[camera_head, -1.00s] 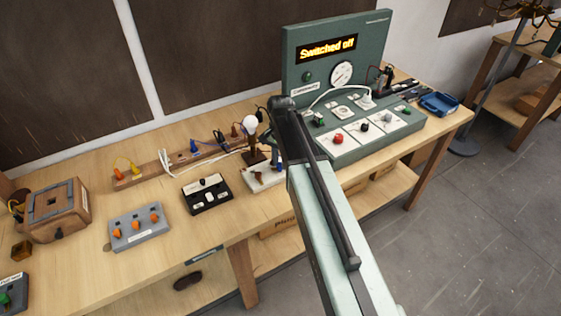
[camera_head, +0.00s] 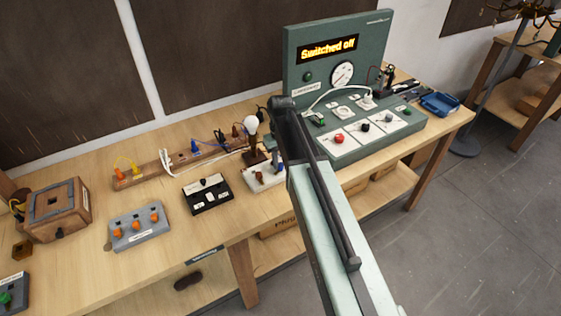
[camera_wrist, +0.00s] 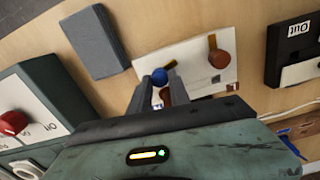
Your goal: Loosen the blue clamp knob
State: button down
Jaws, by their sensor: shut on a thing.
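The blue clamp knob (camera_wrist: 159,77) shows between my two fingertips in the wrist view, on a white block (camera_wrist: 200,83). My gripper (camera_wrist: 160,79) is shut on this knob. A brown-red knob (camera_wrist: 219,60) with a brass strip stands beside it on the block, and another brown part shows partly behind my right finger. In the head view the white block (camera_head: 250,186) lies on the bench, the blue knob (camera_head: 281,168) is just visible beside my arm, and my arm hides much of the gripper.
A lamp with a white bulb (camera_head: 250,125) stands behind the block. A black switch box (camera_head: 208,195) is to its left. The green test panel (camera_head: 320,75), reading "Switched off", stands to the right with a red knob (camera_head: 339,139). The front bench edge is near.

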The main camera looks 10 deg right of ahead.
aim_at(280, 164)
jog(key=n, duration=1.3)
jog(key=shift+a+n, duration=0.1)
jog(key=shift+n, duration=0.3)
dwell(0.4)
jog(key=c, duration=1.2)
grip_release()
notch_tip(280, 164, up, 8)
jog(key=p, duration=0.8)
jog(key=shift+f, duration=0.1)
